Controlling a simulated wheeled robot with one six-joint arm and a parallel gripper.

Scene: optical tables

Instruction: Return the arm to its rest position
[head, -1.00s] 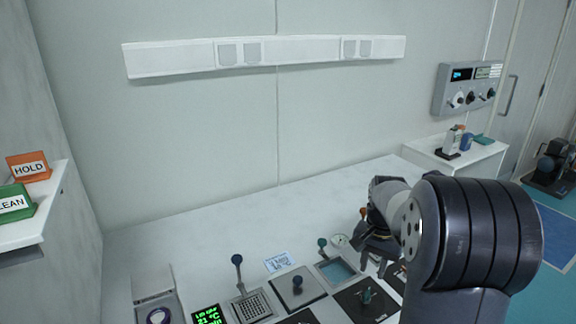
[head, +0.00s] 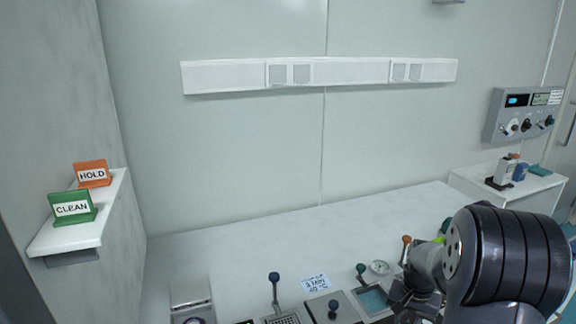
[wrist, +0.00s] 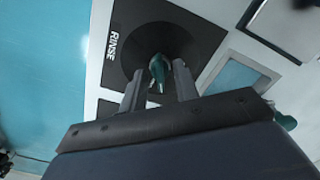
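My gripper (wrist: 158,72) is open above the black mat marked RINSE (wrist: 185,32) in the wrist view. A small teal piece (wrist: 158,70) shows between and beyond its two fingers, with a gap on each side. I cannot tell its exact distance from the fingertips. In the head view my gripper (head: 408,297) is low at the right, over the white table (head: 230,250), and its fingertips are partly hidden. My arm reaches in from the lower right.
HOLD (head: 92,174) and CLEAN (head: 72,208) signs stand on the left shelf (head: 62,240). The table's back is clear.

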